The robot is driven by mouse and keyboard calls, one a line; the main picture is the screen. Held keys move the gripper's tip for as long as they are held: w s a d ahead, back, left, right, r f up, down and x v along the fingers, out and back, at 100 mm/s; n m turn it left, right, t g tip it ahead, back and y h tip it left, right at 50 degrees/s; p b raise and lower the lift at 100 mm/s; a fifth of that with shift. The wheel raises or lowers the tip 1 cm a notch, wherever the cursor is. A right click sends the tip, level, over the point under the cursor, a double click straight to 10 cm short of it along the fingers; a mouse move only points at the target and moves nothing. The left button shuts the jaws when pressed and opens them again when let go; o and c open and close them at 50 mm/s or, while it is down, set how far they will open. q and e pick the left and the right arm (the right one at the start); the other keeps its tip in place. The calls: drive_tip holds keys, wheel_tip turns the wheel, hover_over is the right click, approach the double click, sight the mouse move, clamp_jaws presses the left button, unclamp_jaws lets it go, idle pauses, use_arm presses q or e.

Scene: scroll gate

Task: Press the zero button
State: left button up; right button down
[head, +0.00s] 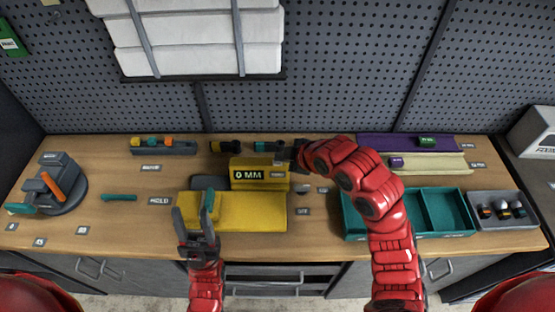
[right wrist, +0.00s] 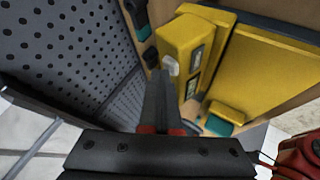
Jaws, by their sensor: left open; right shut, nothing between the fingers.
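The yellow gauge box (head: 240,186) stands at the middle of the bench behind a flat yellow plate (head: 262,212). Its dark display (head: 248,174) reads "0 MM", with a smaller label to the right. In the right wrist view a pale button (right wrist: 170,66) sits on the box (right wrist: 188,38). My right gripper (head: 281,158) is shut and empty at the box's top right. In the right wrist view its fingertips (right wrist: 160,74) are right at the button; I cannot tell whether they touch. My left gripper (head: 208,208) is open above the plate's left part.
A teal tray (head: 421,210) and a grey holder (head: 503,222) are at the right. A grey stand with an orange handle (head: 54,187) is at the left, near a teal bar (head: 119,197). Purple (head: 382,143) and cream strips lie at the back right. A pegboard (head: 330,70) rises behind.

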sight(282, 164)
drive_tip(key=shift+r, duration=0.95)
drive_tip(key=shift+r+p, duration=0.95)
drive_tip(key=shift+r, duration=1.55)
